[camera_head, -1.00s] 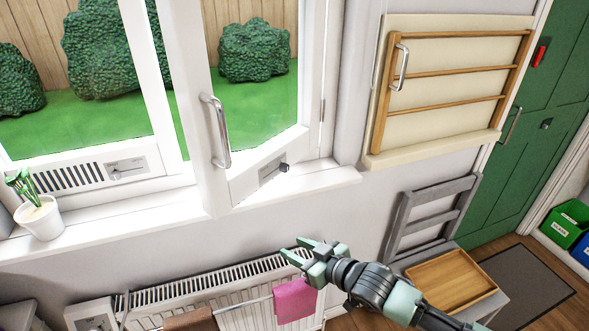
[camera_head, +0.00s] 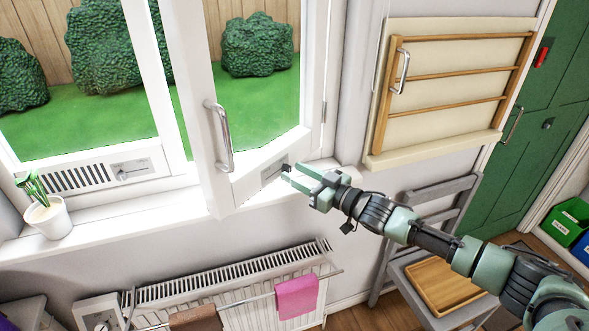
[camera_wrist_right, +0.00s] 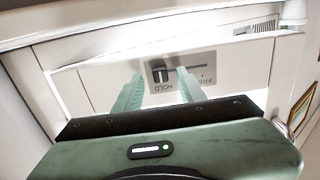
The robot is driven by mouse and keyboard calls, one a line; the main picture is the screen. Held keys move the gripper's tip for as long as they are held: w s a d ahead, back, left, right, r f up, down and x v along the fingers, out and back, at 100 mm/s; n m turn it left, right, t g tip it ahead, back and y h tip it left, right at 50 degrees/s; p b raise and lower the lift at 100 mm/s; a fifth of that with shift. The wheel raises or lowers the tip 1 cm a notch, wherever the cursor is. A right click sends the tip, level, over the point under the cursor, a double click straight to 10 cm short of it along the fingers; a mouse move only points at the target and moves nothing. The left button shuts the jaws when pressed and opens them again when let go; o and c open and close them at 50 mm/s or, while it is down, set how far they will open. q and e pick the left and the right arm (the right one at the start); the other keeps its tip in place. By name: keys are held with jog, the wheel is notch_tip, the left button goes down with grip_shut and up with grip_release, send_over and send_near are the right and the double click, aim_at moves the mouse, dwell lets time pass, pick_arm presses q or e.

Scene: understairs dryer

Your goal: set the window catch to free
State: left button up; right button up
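The window catch is a grey plate (camera_head: 270,175) low on the open window sash, with a small dark knob (camera_head: 285,168) at its right end. In the right wrist view the knob (camera_wrist_right: 160,72) sits at the HOLD end of a slot, and the slot runs right towards the word FREE. My right gripper (camera_head: 290,174) is open, with its fingertips close to the knob. In the wrist view its two fingers (camera_wrist_right: 158,82) stand on either side of the knob's line; I cannot tell whether they touch it. My left gripper is not in view.
The sash handle (camera_head: 218,136) is left of the catch. Below are the sill (camera_head: 110,232) with a potted plant (camera_head: 45,217), and a radiator (camera_head: 220,282) with a pink cloth (camera_head: 296,296). A wooden rack (camera_head: 450,75) hangs on the right wall.

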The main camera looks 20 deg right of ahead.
jog(key=shift+w+a, duration=0.35)
jog(key=shift+w, duration=0.05)
grip_shut()
dwell(1.2)
